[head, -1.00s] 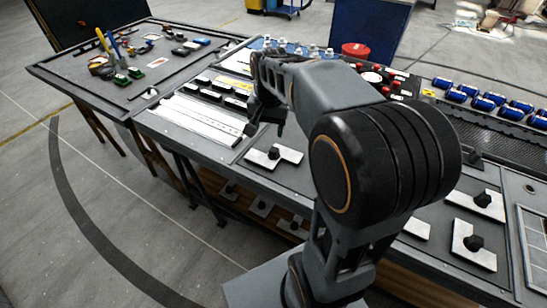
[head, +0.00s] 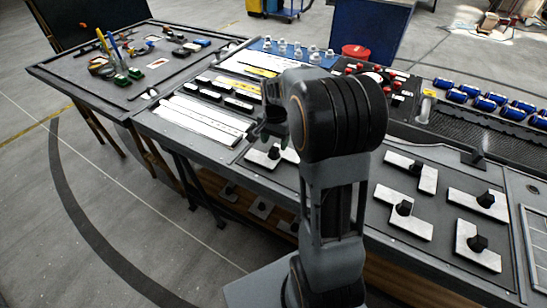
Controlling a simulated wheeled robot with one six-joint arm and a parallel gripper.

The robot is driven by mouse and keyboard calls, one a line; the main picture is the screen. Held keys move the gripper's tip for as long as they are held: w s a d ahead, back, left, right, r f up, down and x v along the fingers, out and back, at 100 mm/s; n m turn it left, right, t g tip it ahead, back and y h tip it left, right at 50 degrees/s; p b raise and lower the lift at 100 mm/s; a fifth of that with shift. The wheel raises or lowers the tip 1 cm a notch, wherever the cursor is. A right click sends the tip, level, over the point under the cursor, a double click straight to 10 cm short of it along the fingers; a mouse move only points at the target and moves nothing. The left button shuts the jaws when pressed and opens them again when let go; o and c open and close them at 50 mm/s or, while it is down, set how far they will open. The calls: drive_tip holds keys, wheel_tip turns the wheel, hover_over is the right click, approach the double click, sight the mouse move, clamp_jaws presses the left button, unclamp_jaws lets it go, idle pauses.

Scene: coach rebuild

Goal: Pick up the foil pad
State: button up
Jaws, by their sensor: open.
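Other pads lie to the right: an upper one (head: 424,181), a lower one (head: 410,224) and more beyond.
White strips (head: 205,120) and black blocks lie left of my gripper. A red round container (head: 355,51) stands behind. Similar knobbed pieces sit on the shelf below (head: 262,206).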

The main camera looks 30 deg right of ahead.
sight(274, 149)
wheel_tip(274, 149, down, 5)
drive_tip(key=shift+a+r, duration=0.1)
idle(0.3)
drive_tip(key=c, duration=1)
